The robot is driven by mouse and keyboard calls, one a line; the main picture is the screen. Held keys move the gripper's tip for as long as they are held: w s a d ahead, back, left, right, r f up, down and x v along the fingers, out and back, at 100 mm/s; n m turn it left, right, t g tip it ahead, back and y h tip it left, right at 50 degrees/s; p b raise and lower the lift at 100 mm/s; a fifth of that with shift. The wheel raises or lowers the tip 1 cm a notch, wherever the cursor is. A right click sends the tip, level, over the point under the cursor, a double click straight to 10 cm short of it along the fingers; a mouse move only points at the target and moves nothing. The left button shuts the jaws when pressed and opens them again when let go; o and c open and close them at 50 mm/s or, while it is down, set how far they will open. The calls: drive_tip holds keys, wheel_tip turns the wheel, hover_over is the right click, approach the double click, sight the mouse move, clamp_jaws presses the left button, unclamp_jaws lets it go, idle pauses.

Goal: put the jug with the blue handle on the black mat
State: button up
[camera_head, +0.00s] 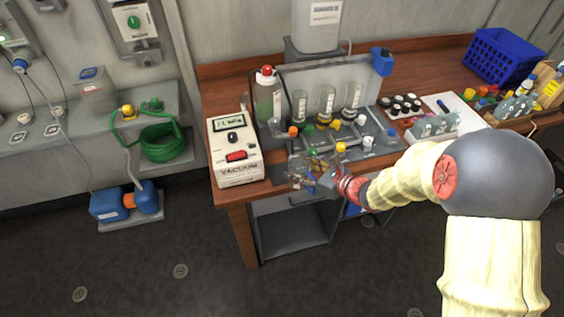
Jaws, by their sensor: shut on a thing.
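My gripper (314,176) is at the front edge of the bench, just right of the vacuum gauge box. It is shut on a small, partly see-through thing with blue parts (322,181), which looks like the jug with the blue handle. The thing is small and partly covered by the fingers, so its outline and tilt are unclear. I cannot make out a black mat for certain. My arm hides part of the bench's right front.
A white vacuum gauge box (234,150) stands on the wooden bench (228,107) at the left. A glassware rack with coloured valves (340,122) stands behind my gripper. Black-capped vials (400,104), a white board (455,112) and a blue basket (503,55) are further right.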

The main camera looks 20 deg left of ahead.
sight(292, 163)
drive_tip(key=w+a, duration=0.2)
drive_tip(key=a, duration=0.1)
drive_tip(key=shift+a, duration=0.3)
drive_tip(key=a, duration=0.1)
drive_tip(key=w+a+b, duration=0.1)
drive_tip(key=shift+w+a, duration=0.1)
drive_tip(key=shift+a, duration=0.25)
drive_tip(key=shift+w+a+f+b, duration=0.1)
drive_tip(key=shift+f+b, duration=0.15)
drive_tip(key=shift+f, duration=0.15)
drive_tip(key=shift+w+a+f+b, duration=0.1)
drive_tip(key=shift+f+b, duration=0.1)
drive_tip(key=shift+f, duration=0.2)
drive_tip(key=shift+r, duration=0.1)
drive_tip(key=o, duration=1.1)
drive_tip(key=shift+o, duration=0.5)
